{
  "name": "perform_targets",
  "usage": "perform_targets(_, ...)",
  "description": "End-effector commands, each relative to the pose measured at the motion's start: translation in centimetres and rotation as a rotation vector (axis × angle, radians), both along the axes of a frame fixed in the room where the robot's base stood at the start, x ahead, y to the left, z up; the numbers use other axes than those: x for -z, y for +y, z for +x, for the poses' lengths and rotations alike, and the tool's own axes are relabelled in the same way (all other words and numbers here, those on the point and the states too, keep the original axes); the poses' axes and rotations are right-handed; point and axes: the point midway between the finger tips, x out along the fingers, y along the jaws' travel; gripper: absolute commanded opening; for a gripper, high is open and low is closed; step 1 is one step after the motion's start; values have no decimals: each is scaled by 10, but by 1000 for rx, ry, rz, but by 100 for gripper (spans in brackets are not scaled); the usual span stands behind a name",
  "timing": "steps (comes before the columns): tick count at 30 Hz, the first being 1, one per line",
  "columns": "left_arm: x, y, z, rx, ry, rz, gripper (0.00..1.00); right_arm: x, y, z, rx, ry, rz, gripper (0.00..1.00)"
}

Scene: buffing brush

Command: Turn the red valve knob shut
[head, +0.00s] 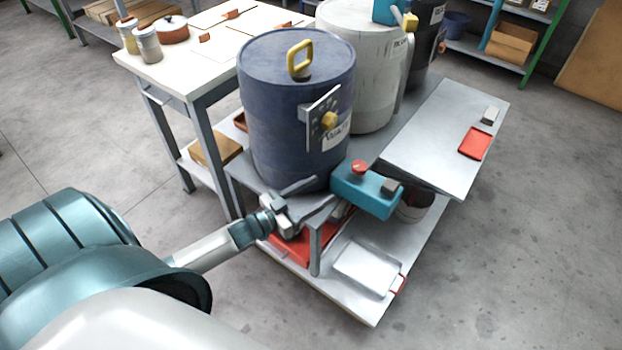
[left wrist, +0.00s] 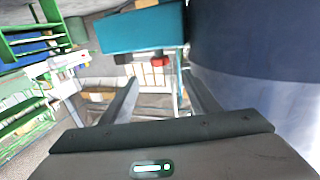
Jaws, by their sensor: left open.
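The red valve knob (head: 358,167) sits on top of a teal block (head: 366,191) at the front of the cart, beside the blue drum. The left wrist view shows the teal block (left wrist: 143,27) at the top, with a small red part (left wrist: 160,60) at its edge that looks like the knob. My left gripper (head: 325,190) is open and empty, low and left of the teal block, with its fingers pointing toward it. In the left wrist view its two fingers (left wrist: 165,92) are spread with a gap between them. My right gripper is out of view.
A blue drum (head: 285,120) with a yellow handle stands close behind my left gripper; it fills the right of the left wrist view (left wrist: 260,50). A white drum (head: 365,70) stands behind. A grey panel (head: 440,140) holds a red tray (head: 475,143). The floor at right is clear.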

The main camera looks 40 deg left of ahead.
Motion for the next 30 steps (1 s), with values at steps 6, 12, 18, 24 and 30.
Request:
perform_targets(6,0,5,-15,0,-1,1,55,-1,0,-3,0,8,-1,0)
perform_targets(12,0,6,-16,0,-1,1,55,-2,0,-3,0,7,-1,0)
perform_targets(18,0,5,-16,-1,0,1,55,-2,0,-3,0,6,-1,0)
perform_targets(24,5,-2,-18,-26,37,11,55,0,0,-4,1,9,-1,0)
perform_targets(30,22,-21,-30,-101,159,49,55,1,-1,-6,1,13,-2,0)
